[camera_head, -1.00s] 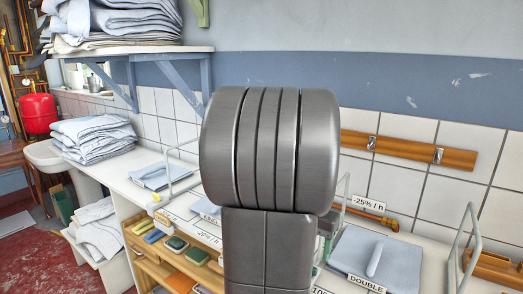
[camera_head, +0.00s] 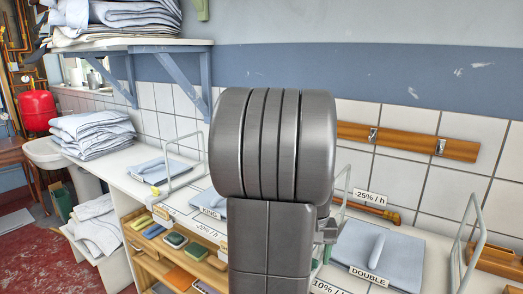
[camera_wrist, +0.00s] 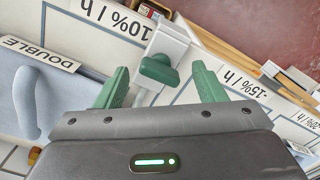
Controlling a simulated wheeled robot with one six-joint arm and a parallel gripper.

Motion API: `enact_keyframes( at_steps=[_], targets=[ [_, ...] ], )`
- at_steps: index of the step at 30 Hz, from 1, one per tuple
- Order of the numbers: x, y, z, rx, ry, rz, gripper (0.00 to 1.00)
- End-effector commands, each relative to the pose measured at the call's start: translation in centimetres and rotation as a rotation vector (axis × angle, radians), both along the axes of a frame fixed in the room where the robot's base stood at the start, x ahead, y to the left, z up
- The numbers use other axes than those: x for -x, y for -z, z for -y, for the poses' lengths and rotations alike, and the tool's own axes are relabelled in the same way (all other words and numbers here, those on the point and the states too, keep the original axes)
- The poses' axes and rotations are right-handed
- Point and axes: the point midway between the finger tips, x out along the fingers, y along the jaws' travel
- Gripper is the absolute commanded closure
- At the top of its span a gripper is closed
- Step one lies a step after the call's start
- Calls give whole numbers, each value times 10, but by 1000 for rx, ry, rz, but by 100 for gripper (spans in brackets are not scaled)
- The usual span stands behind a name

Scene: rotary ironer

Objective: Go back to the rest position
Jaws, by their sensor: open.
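My gripper (camera_wrist: 160,86) shows in the wrist view with its two green fingers apart and nothing held between them. A green knob-like piece (camera_wrist: 158,69) on a light grey block lies just beyond the fingertips; I cannot tell the exact gap. In the head view my grey arm stands upright in the middle and hides my gripper and part of the worktop behind it.
The white worktop carries a pale blue pad labelled DOUBLE (camera_head: 380,252), which also shows in the wrist view (camera_wrist: 38,100), and wire loops (camera_head: 470,235). Folded linen (camera_head: 92,136) lies at left. A shelf (camera_head: 125,45) and wooden hook rail (camera_head: 408,141) are on the wall.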

Motion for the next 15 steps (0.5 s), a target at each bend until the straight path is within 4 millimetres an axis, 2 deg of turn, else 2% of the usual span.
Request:
enact_keyframes(
  at_steps=[15],
  targets=[
    [0,3,0,0,-424,1,36]
  ],
)
